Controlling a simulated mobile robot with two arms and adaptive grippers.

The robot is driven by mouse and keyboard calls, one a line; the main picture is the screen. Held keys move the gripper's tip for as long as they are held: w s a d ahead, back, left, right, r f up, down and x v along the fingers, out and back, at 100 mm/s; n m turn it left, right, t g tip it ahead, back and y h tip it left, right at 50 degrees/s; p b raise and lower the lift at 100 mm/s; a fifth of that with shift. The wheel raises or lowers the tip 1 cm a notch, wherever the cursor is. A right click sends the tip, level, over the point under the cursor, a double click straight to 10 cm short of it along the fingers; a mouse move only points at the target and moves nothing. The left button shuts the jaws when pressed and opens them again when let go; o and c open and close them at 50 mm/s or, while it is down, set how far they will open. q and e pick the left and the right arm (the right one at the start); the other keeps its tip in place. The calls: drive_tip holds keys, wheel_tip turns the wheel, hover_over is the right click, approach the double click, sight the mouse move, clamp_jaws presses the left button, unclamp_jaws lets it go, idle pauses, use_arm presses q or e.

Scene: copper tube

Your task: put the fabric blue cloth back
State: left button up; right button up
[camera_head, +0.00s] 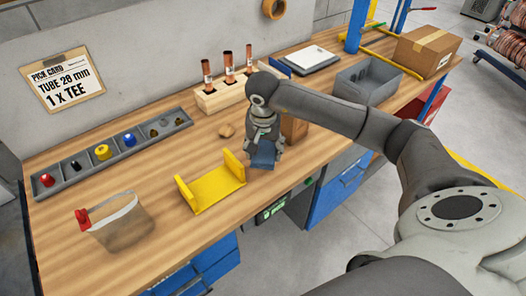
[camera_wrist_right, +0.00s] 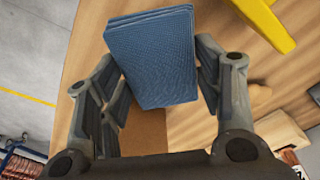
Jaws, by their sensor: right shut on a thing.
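The blue cloth (camera_head: 263,154) is a folded, textured fabric pad under my right gripper (camera_head: 266,140) in the head view. In the right wrist view the cloth (camera_wrist_right: 153,58) sits between the two fingers of my right gripper (camera_wrist_right: 158,85), which is shut on it. The cloth is close to the front edge of the wooden workbench (camera_head: 130,179); whether it touches the bench I cannot tell. A brown cardboard block (camera_head: 295,127) stands right behind the gripper, partly hidden by the arm. My left gripper is not in view.
A yellow bracket (camera_head: 215,188) stands just left of my right gripper. A clear bag with a red clip (camera_head: 122,221) lies front left. A divided parts tray (camera_head: 115,152), a wooden rack with copper tubes (camera_head: 225,95), a grey bin (camera_head: 368,82) and a carton (camera_head: 427,50) stand farther back.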

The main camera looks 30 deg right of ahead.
sight(263, 155)
drive_tip(key=shift+w+d+f, duration=0.3)
drive_tip(key=shift+w+f, duration=0.35)
drive_tip(key=shift+f, duration=0.2)
wheel_tip(263, 155, down, 3)
drive_tip(key=shift+r+p, duration=0.1)
drive_tip(key=shift+p, duration=1.05)
drive_tip(key=shift+w+f, duration=0.1)
drive_tip(key=shift+f, duration=0.1)
drive_tip(key=shift+f, duration=0.1)
drive_tip(key=shift+f+b, duration=0.1)
drive_tip(key=shift+b, duration=0.2)
drive_tip(key=o, duration=0.9)
